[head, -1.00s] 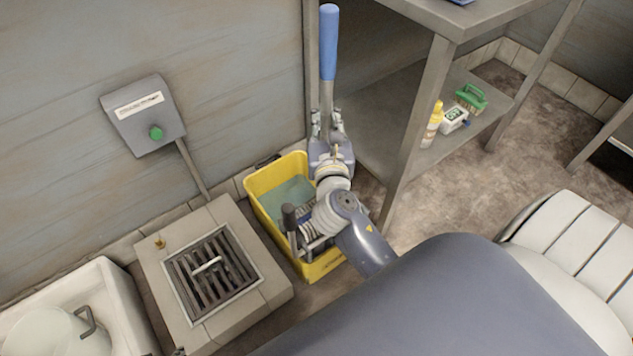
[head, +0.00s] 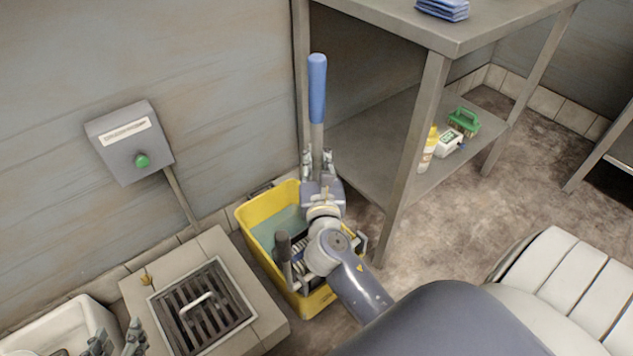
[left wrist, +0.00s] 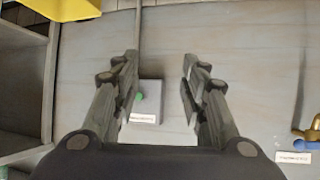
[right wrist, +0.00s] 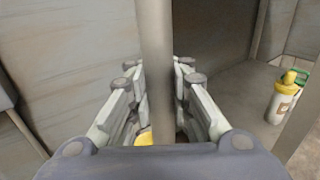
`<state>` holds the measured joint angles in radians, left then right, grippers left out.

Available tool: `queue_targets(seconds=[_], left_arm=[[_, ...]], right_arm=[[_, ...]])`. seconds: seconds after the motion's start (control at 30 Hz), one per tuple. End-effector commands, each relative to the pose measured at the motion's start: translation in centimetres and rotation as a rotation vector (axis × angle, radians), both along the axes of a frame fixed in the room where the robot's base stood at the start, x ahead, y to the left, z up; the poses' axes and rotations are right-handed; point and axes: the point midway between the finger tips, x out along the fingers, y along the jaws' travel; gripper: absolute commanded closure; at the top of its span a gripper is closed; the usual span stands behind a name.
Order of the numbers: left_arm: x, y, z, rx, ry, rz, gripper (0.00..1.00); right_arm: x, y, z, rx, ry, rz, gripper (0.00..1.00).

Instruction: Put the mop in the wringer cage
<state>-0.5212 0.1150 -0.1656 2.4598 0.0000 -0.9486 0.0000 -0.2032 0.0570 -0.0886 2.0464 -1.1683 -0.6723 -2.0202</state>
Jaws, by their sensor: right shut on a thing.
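The mop (head: 317,90) stands near upright, with a blue grip on top and a grey shaft. My right gripper (head: 318,165) is shut on the shaft; the right wrist view shows the shaft (right wrist: 157,40) between its fingers. The mop's lower end is hidden behind my right wrist and arm, over the yellow bucket (head: 257,208). The wringer's dark lever (head: 283,246) shows at the bucket's front. My arm hides most of the cage, so I cannot tell whether the mop head is inside. My left gripper (head: 116,340) is open and empty at lower left, also in the left wrist view (left wrist: 160,70).
A steel table (head: 436,100) stands close right of the bucket; its lower shelf holds a yellow-topped bottle (head: 428,150) and a green brush (head: 463,121). A grated floor drain (head: 202,305) lies left. A control box with a green button (head: 130,142) is on the wall.

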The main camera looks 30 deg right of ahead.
Motion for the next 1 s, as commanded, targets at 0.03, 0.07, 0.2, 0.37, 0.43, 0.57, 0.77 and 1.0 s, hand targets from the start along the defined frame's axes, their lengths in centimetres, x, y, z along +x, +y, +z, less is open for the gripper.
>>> queue_targets(seconds=[0.03, 0.07, 0.2, 0.37, 0.43, 0.57, 0.77, 1.0], left_arm=[[0.8, -0.4, 0.6, -0.013, -0.053, -0.004, 0.60], [1.2, -0.6, 1.2, -0.020, -0.088, -0.007, 0.60], [2.9, -1.4, 4.0, -0.057, -0.241, -0.017, 0.60], [3.9, -1.9, 6.4, -0.087, -0.364, -0.024, 0.60], [4.0, -2.1, 7.0, -0.093, -0.392, -0.026, 0.60], [4.2, -2.2, 7.7, -0.101, -0.424, -0.029, 0.60], [4.7, -2.8, 10.7, -0.143, -0.586, -0.039, 0.60], [4.2, -3.4, 15.9, -0.211, -0.845, -0.053, 0.60]], right_arm=[[0.0, 0.0, -0.5, -0.001, -0.003, 0.000, 1.00], [0.0, 0.0, -0.8, 0.001, -0.003, 0.000, 1.00], [0.0, 0.0, -1.7, 0.000, -0.004, 0.000, 1.00], [0.0, 0.0, -2.4, 0.000, -0.004, 0.001, 1.00], [0.0, 0.0, -2.5, 0.001, -0.005, 0.001, 1.00], [0.0, 0.0, -2.7, 0.001, -0.004, 0.001, 1.00], [0.0, 0.0, -4.0, -0.001, -0.003, 0.000, 1.00], [0.0, 0.0, -5.7, -0.001, -0.003, 0.000, 1.00]])
